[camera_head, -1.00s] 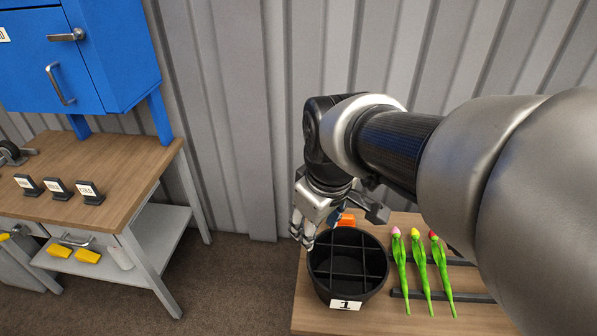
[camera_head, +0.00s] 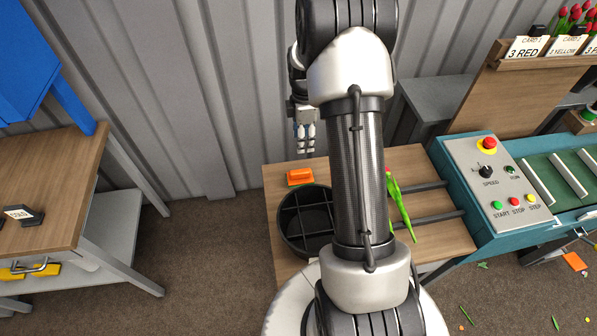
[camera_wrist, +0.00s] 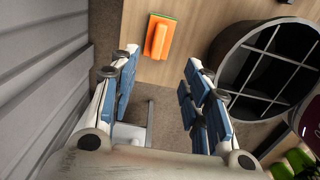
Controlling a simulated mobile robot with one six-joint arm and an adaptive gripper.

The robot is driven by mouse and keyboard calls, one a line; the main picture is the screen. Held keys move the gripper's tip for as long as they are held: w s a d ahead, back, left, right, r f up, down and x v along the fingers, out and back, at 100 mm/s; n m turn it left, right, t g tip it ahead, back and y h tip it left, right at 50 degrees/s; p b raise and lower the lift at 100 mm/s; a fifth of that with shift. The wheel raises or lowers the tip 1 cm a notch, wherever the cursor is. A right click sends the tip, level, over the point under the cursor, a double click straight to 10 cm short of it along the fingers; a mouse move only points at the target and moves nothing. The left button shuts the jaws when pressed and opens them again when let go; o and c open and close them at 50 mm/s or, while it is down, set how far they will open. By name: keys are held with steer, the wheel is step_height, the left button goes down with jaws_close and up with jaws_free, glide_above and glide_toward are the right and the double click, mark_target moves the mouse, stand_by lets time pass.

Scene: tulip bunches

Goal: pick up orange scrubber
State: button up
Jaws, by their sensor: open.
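The orange scrubber (camera_head: 300,177) lies on the wooden table near its back left corner, behind the round black divided bucket (camera_head: 283,222). In the wrist view the scrubber (camera_wrist: 159,38) shows an orange handle on an orange and green base, flat on the wood. My gripper (camera_head: 306,140) hangs above the back edge of the table, to the right of and above the scrubber in the head view. In the wrist view my gripper (camera_wrist: 165,75) is open and empty, its blue-padded fingers spread, with the scrubber beyond the fingertips. Nothing touches the scrubber.
The bucket (camera_wrist: 234,86) stands close to the scrubber. A teal conveyor with a control panel (camera_head: 490,172) adjoins the right side. A corrugated wall (camera_head: 200,90) rises behind.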

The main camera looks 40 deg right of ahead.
steer(key=b, duration=0.3)
glide_above(300, 171)
steer(key=f, duration=1.2)
steer(key=shift+s+d, duration=0.15)
steer(key=shift+d, duration=0.25)
steer(key=shift+a+f+b, duration=0.2)
steer(key=shift+f+b, duration=0.35)
steer(key=shift+f, duration=0.8)
steer(key=shift+a+f+b, duration=0.15)
steer(key=shift+f+b, duration=0.35)
steer(key=shift+f, duration=0.85)
steer(key=shift+r, duration=0.1)
jaws_close()
